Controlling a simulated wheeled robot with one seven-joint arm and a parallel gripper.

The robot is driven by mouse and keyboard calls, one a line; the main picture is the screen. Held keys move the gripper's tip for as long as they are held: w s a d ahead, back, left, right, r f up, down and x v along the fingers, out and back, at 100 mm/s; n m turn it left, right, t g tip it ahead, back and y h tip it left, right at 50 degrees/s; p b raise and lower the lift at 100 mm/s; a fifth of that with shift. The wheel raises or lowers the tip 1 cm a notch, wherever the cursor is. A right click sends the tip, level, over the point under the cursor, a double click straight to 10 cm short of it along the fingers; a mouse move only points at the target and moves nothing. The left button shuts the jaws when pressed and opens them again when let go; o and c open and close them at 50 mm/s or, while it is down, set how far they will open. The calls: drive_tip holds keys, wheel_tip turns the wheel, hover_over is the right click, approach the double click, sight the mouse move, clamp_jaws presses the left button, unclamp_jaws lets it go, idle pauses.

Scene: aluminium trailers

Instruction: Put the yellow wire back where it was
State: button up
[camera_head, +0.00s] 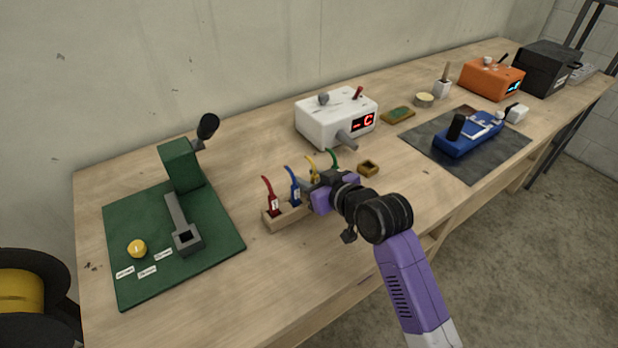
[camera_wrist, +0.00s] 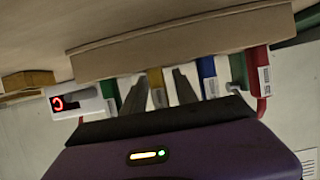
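The yellow wire (camera_head: 313,170) stands upright at a small wooden rack (camera_head: 273,226), between the blue wire (camera_head: 294,190) and the green wire (camera_head: 334,158). The red wire (camera_head: 271,198) is at the rack's left end. My gripper (camera_head: 306,186) reaches in from the right, low at the rack. In the wrist view its two dark fingers (camera_wrist: 159,80) stand apart, one on each side of the yellow wire's tagged end (camera_wrist: 157,88). They look open around it; contact is hard to tell. The wrist view also shows the rack's edge (camera_wrist: 180,42). The yellow wire's lower end is hidden.
A white box with a red display (camera_head: 322,122) stands behind the rack. A small wooden block (camera_head: 368,168) lies right of my gripper. A green mat with a stand (camera_head: 212,235) is at left. A blue meter (camera_head: 468,136) lies on a dark mat at right. The front bench strip is clear.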

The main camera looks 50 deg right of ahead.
sight(345, 280)
drive_tip(key=shift+r, duration=0.1)
drive_tip(key=v, duration=1.2)
drive_tip(key=shift+n, duration=0.4)
drive_tip(key=s+a+f, duration=0.3)
drive_tip(key=shift+a+f+b, duration=0.2)
drive_tip(key=shift+f+b, duration=0.1)
drive_tip(key=shift+n+t+y, duration=0.4)
drive_tip(key=shift+n+y, duration=0.2)
drive_tip(key=shift+y, duration=0.1)
drive_tip(key=s+a+f, duration=0.1)
drive_tip(key=s+a, duration=0.1)
drive_tip(key=s+a+f, duration=0.1)
drive_tip(key=s+a, duration=0.1)
drive_tip(key=s+a+f, duration=0.1)
drive_tip(key=s+a, duration=0.1)
drive_tip(key=shift+s, duration=0.1)
drive_tip(key=s+a+r+n+t+y, duration=0.1)
drive_tip(key=s+a+y, duration=0.1)
drive_tip(key=s+a, duration=0.8)
drive_tip(key=shift+v, duration=1.05)
